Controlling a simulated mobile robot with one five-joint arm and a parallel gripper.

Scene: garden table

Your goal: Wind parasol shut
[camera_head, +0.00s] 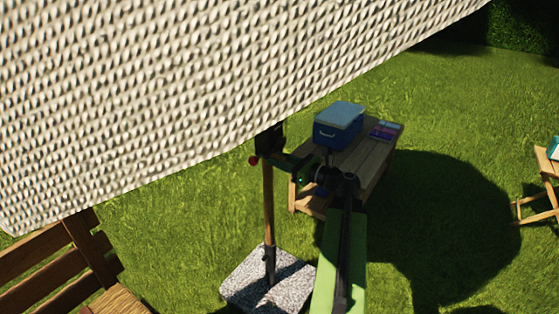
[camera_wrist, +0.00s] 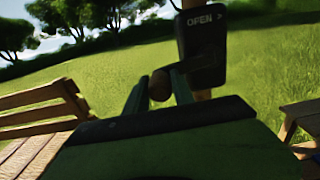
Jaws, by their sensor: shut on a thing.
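The parasol's pale woven canopy (camera_head: 200,80) is spread wide across the top left of the head view. Its wooden pole (camera_head: 268,210) stands upright in a speckled stone base (camera_head: 245,283). A dark winder housing (camera_head: 270,138) sits on the pole, with a small red knob (camera_head: 253,161) at its left. In the wrist view the housing (camera_wrist: 205,65) reads "OPEN >". My gripper (camera_head: 289,163) is at the housing. In the wrist view its fingers (camera_wrist: 160,88) are shut on a round brownish crank knob (camera_wrist: 159,85).
A wooden side table (camera_head: 372,165) behind my arm holds a blue cool box (camera_head: 338,128) and a book (camera_head: 386,131). A wooden bench (camera_head: 60,262) stands at the lower left. A folding wooden chair or stand (camera_head: 541,200) is at the right edge. Open grass lies between.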

